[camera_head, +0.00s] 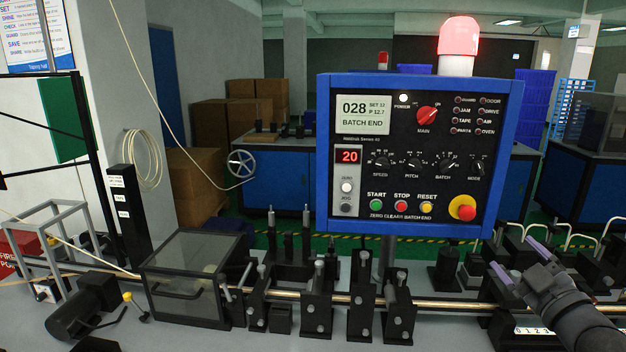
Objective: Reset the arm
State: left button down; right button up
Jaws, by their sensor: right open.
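My right gripper (510,251) is at the lower right, with its two purple-tipped fingers spread apart and nothing between them. It is below and right of the blue-framed control panel (408,180). The panel has a green START button (376,205), a red STOP button (402,206) and a yellow RESET button (427,207). The gripper is apart from these buttons. The display (362,115) reads 028 and BATCH END, and a small red readout (348,156) shows 20. My left gripper is not in view. I cannot tell which part of the machine is the arm named in the task.
A red beacon (459,37) is lit above the panel. A red emergency knob (463,208) is at its lower right. A dark clear-lidded box (195,275) and a yellow-knobbed lever (128,297) stand left.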

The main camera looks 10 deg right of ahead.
jog(key=s+a+f+m+g, duration=0.2)
jog(key=s+a+f+g, duration=0.15)
jog(key=a+f, duration=0.4)
jog(key=s+a+f+m+g, duration=0.25)
jog(key=a+f+g, duration=0.2)
jog(key=f, duration=0.65)
jog(key=s+a+f+m+g+y, duration=0.15)
jog(key=s+a+g, duration=0.25)
jog(key=s+a, duration=0.45)
jog(key=s+a+f+g, duration=0.2)
jog(key=s+a+g, duration=0.2)
jog(key=s+a, duration=0.45)
jog(key=s+d+f+g+b, duration=0.1)
jog(key=s+f+b, duration=0.15)
jog(key=f, duration=1.15)
jog(key=s+d+f+g+b, duration=0.15)
jog(key=f+b, duration=0.25)
jog(key=f, duration=0.9)
pick_arm(q)
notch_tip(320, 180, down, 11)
jog(key=b, duration=0.4)
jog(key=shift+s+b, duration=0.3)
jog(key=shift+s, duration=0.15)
pick_arm(e)
jog(key=s+d+f, duration=0.2)
jog(key=s+f, duration=1.1)
jog(key=shift+s+d+f+g+h, duration=0.2)
jog(key=shift+s+f+g+h, duration=0.05)
jog(key=shift+f+g+h, duration=0.1)
